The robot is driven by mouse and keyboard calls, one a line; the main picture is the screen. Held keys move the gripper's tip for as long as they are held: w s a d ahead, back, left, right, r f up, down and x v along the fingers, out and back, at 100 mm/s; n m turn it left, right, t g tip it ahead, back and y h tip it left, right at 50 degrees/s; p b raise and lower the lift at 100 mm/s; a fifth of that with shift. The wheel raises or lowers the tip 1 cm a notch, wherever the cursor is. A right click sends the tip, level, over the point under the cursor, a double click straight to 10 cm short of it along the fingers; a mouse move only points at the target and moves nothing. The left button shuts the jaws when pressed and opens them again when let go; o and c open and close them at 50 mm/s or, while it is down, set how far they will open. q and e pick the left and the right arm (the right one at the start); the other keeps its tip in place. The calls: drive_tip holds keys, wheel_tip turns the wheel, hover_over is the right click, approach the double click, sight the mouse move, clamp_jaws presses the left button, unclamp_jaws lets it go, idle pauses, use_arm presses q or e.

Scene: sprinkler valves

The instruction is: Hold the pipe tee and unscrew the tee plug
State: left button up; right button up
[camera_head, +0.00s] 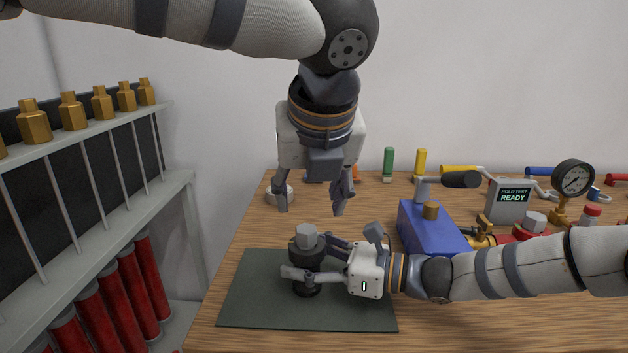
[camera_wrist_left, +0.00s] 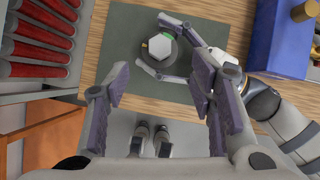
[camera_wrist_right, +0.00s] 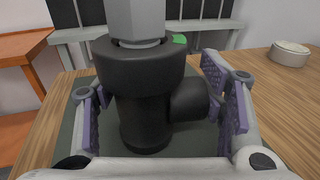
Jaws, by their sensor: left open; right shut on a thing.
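The black pipe tee (camera_head: 307,265) stands upright on the dark green mat (camera_head: 250,300). The grey hex tee plug (camera_head: 306,237) sits in its top opening; it also shows large in the right wrist view (camera_wrist_right: 136,20) and from above in the left wrist view (camera_wrist_left: 161,47). My right gripper (camera_head: 300,258) is shut around the tee body (camera_wrist_right: 142,110), its fingers coming from the right at either side. My left gripper (camera_head: 311,208) is open and empty, pointing down above the plug, with clear space between. A small green spot (camera_wrist_right: 179,39) shows by the tee's collar.
A rack with brass fittings (camera_head: 72,110) and red pipes (camera_head: 135,280) is at the left. A white round roll (camera_head: 279,193) lies behind.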

sight(309, 229)
use_arm(q)
drive_tip(key=x, duration=0.9)
drive_tip(key=shift+c, duration=0.5)
clamp_jaws()
drive_tip(key=n+y, duration=0.1)
drive_tip(key=n, duration=0.2)
drive_tip(key=n+g+y, duration=0.1)
drive_tip(key=n, duration=0.1)
drive_tip(key=shift+d+y, duration=0.3)
drive_tip(key=n+g, duration=0.1)
drive_tip(key=n, duration=0.1)
drive_tip(key=n+y, duration=0.1)
drive_tip(key=n, duration=0.1)
drive_tip(key=shift+w+d+n+g, duration=0.1)
drive_tip(key=shift+d+n+g, duration=0.05)
drive_tip(key=shift+n+g, duration=0.2)
drive_tip(key=shift+n+g+y, duration=0.4)
drive_tip(key=shift+n+g, duration=0.15)
drive_tip(key=shift+n, duration=0.4)
